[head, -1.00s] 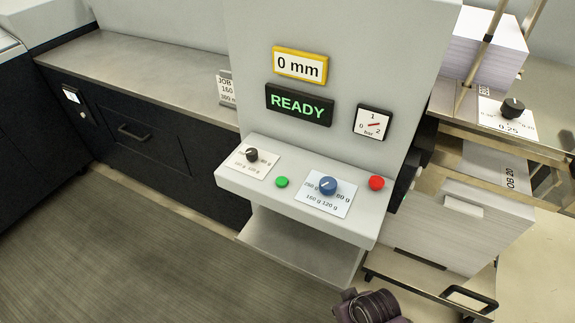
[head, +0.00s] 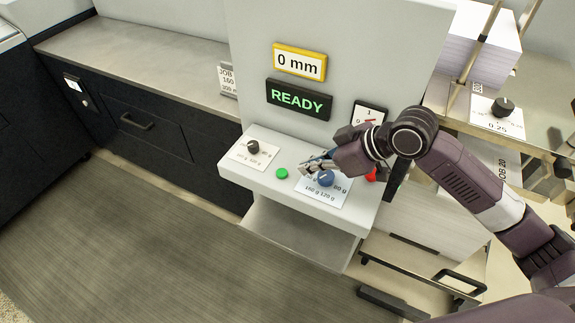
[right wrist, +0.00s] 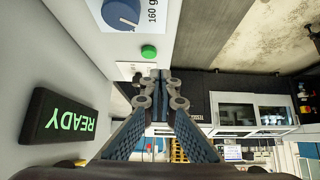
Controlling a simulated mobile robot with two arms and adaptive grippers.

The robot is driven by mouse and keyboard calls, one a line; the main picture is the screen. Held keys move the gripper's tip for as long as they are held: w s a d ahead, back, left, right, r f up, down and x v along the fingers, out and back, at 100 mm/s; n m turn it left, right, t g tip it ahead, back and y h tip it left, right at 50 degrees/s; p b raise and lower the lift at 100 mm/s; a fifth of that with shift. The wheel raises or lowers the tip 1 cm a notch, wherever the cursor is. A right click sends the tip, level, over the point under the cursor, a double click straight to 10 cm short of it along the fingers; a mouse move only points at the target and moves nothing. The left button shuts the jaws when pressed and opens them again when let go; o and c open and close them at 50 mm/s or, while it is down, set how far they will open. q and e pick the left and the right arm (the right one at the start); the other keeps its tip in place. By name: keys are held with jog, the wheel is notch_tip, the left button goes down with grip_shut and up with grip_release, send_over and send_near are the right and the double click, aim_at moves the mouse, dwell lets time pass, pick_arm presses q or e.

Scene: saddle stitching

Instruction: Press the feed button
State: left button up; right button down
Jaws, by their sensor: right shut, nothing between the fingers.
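A green button (head: 282,173) sits on the grey control shelf (head: 262,190); no label reading "feed" shows on it. My left gripper is not in view.
A blue knob (head: 326,178) and a black knob (head: 252,146) flank the green button. Paper stacks stand at the right.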

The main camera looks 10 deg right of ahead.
jog(key=r, duration=0.1)
jog(key=w+d+r, duration=0.1)
jog(key=r, duration=0.2)
jog(key=shift+w+d+r, duration=0.2)
jog(key=shift+w+d, duration=0.1)
jog(key=shift+d, duration=0.05)
jog(key=p, duration=0.4)
send_over(278, 171)
jog(key=s+d, duration=0.2)
notch_tip(278, 171, down, 7)
jog(key=shift+w+d+r, duration=0.1)
jog(key=shift+d+r, duration=0.05)
notch_tip(278, 171, down, 4)
jog(key=shift+r+p, duration=0.25)
jog(key=shift+p, duration=0.1)
jog(key=shift+f, duration=0.45)
jog(key=shift+f, duration=0.1)
